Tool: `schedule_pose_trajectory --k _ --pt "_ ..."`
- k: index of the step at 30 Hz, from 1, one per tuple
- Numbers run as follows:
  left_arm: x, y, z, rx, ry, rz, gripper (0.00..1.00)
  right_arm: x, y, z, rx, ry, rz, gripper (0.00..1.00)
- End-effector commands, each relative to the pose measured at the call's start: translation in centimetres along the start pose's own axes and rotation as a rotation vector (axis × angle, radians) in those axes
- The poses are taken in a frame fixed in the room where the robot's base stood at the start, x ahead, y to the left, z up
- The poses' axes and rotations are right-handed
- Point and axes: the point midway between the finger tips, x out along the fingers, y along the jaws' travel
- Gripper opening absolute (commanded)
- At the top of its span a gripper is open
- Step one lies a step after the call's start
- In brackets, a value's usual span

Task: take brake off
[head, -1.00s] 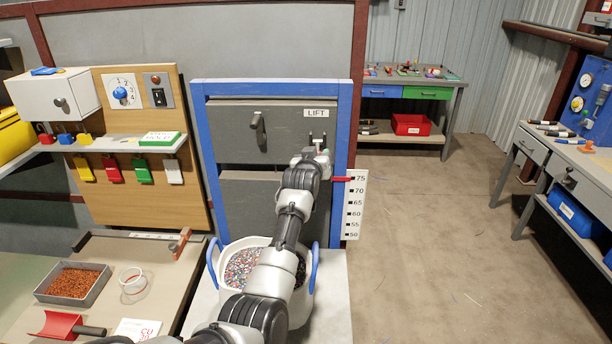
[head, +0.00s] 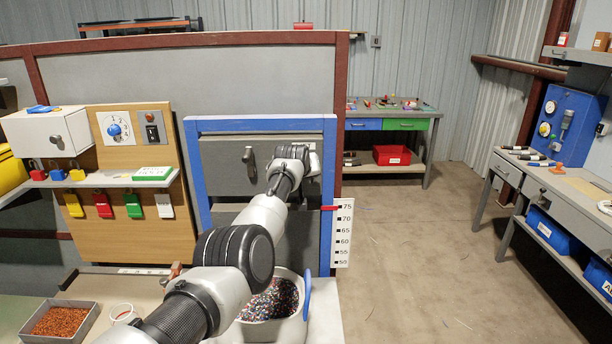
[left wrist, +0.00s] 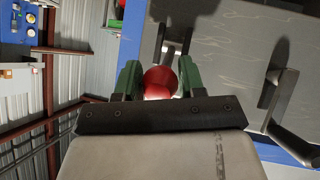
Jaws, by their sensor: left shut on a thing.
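A red ball knob (left wrist: 160,82) sits between the green fingers of my left gripper (left wrist: 160,74) in the left wrist view, and the gripper is shut on it. A metal lever (left wrist: 185,38) stands just beyond the knob, against a grey panel (left wrist: 240,50). In the head view my left arm reaches to the upper right of the blue-framed lift panel (head: 222,152). My wrist hides the knob, the fingertips and most of the LIFT label there. I cannot tell which way the lever is set. My right gripper is not in view.
A dark handle (head: 249,160) sits on the lift panel left of my wrist. A white scale (head: 343,235) has its red pointer (head: 329,208) near 75. A white tub (head: 262,330) of granules stands below my arm. The floor at right is clear.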

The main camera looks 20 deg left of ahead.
Motion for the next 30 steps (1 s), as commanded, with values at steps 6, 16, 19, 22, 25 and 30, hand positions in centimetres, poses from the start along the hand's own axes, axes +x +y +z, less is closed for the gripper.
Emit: schedule_pose_trajectory --k 6,16,19,22,25,30 --pt "-0.14 0.05 -0.39 -0.003 -0.012 -0.002 0.0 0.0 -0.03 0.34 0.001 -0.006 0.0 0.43" --pt "-0.19 0.06 -0.5 -0.006 -0.013 -0.002 0.0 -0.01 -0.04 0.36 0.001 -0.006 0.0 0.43" --pt "-0.2 0.07 -0.53 -0.006 -0.012 -0.002 0.42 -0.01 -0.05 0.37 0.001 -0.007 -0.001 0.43" --pt "-0.17 0.06 -0.47 -0.006 -0.013 -0.002 0.58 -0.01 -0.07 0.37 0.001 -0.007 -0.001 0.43" --pt "-0.13 0.05 -0.39 -0.005 -0.015 -0.002 0.64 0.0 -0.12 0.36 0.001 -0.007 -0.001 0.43" --pt "-0.1 0.06 -0.3 -0.005 -0.016 -0.002 0.64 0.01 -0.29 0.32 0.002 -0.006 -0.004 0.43"
